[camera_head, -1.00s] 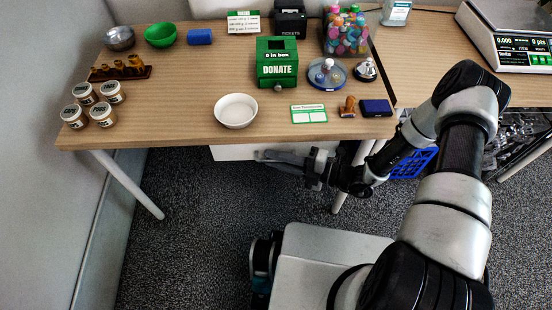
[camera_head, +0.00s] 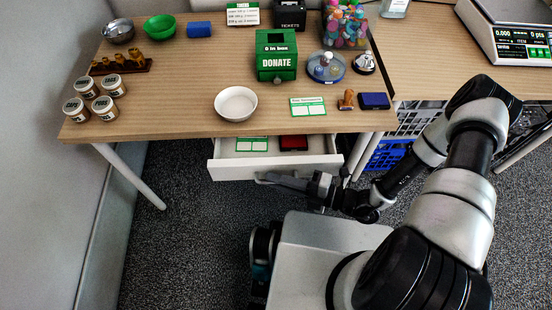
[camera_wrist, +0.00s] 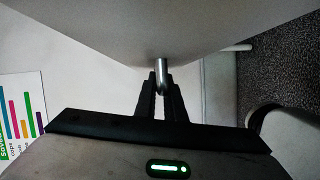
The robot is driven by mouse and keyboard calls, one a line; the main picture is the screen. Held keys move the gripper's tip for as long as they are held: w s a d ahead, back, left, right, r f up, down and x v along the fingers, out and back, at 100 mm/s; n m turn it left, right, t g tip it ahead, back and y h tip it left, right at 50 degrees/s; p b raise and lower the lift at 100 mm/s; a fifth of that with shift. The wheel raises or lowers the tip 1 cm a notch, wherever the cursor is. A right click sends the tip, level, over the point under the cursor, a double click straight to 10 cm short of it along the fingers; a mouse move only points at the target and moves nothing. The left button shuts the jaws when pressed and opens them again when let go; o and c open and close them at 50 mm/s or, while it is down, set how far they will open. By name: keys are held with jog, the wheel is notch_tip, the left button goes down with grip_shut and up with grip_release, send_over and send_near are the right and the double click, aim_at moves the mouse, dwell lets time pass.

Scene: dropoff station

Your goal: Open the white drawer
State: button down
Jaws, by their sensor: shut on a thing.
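The white drawer (camera_head: 232,171) under the wooden table is pulled part way out in the head view. A green-and-white card (camera_head: 251,144) and a dark red item (camera_head: 293,142) show inside it. My gripper (camera_head: 268,179) is at the drawer's front, at its handle. In the wrist view the metal handle (camera_wrist: 163,75) sits between the fingertips of my gripper (camera_wrist: 160,88), which is shut on it. The drawer's white front (camera_wrist: 110,35) fills the upper part of that view.
The table top (camera_head: 180,100) above bears a white bowl (camera_head: 236,103), a green donate box (camera_head: 276,56), several jars and other small things. A table leg (camera_head: 130,176) stands to the left. Carpet (camera_head: 190,220) in front of the drawer is clear left of my base.

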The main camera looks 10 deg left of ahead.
jog(key=s+d, duration=0.2)
jog(key=s, duration=0.9)
jog(key=shift+s+d, duration=0.15)
jog(key=shift+d, duration=0.25)
jog(key=c, duration=2.1)
grip_release()
jog(key=s+d, duration=0.1)
jog(key=d, duration=0.4)
jog(key=d+r, duration=0.1)
jog(key=d, duration=0.5)
jog(key=s+d+p, duration=0.1)
jog(key=d, duration=0.5)
jog(key=shift+s+d+r, duration=0.15)
jog(key=shift+s+r, duration=0.05)
jog(key=shift+s, duration=0.1)
